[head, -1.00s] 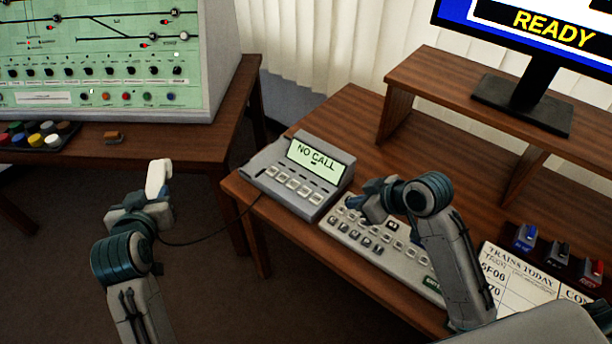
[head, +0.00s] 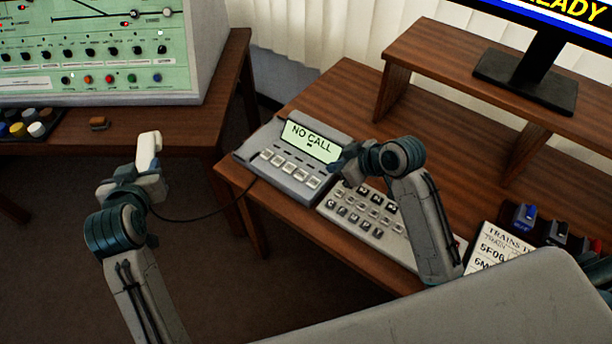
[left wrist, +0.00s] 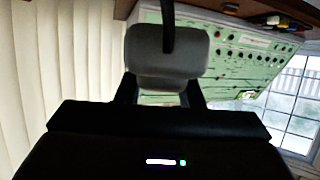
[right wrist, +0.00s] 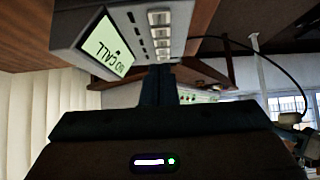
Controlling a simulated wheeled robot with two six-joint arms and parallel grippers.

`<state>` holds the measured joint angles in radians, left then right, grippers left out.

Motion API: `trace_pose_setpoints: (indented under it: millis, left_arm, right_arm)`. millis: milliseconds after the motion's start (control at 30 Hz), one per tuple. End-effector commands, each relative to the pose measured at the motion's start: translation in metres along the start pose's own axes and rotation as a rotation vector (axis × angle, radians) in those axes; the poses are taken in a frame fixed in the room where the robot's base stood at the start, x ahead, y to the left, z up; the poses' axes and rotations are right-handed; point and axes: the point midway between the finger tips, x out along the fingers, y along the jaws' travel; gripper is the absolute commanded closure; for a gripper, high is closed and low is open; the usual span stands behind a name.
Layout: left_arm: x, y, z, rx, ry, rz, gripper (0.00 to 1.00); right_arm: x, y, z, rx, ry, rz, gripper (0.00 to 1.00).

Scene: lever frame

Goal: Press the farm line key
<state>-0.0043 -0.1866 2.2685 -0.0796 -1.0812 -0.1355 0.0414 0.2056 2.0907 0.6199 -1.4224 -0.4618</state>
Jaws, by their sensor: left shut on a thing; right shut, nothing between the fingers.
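The grey telephone unit (head: 278,178) sits at the desk's left corner, its screen (head: 311,141) reading "NO CALL". Below the screen is a row of pale keys (head: 290,167); their labels are too small to read, so I cannot tell which is the farm line key. The right wrist view shows the keys (right wrist: 160,33) upside down. My right gripper (head: 341,166) is shut and empty, close by the unit's right side; contact cannot be told. My left gripper (head: 139,180) is shut on a whitish handset (head: 149,150), also in the left wrist view (left wrist: 166,58), held left of the desk.
A dark cord (head: 205,216) runs from the unit to the handset side. A keyboard (head: 368,213) lies right of the unit, under my right arm. A monitor stand (head: 470,85) rises behind. A green signal panel (head: 90,60) stands on the left table. Bare desk lies behind the unit.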

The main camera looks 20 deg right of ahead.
Motion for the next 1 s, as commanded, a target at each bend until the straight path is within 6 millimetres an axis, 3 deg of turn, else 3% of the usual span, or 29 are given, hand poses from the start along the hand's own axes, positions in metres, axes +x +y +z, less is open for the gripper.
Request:
trace_pose_setpoints:
  millis: [300,400,633,1000]
  left_arm:
    - [-0.006,0.0,-0.014,0.0,0.001,0.0,0.93]
    - [-0.007,0.0,-0.018,0.0,0.001,0.0,0.93]
    - [-0.009,0.0,-0.021,0.0,0.001,0.0,0.93]
    - [-0.008,0.0,-0.02,0.0,0.001,0.0,0.93]
  right_arm:
    - [0.066,-0.002,-0.002,0.003,-0.001,-0.004,1.0]
    - [0.076,-0.001,0.014,0.002,-0.005,-0.002,1.0]
    - [0.09,-0.001,0.027,0.0,-0.001,0.0,1.0]
    - [0.092,-0.001,0.029,0.0,-0.001,0.0,1.0]
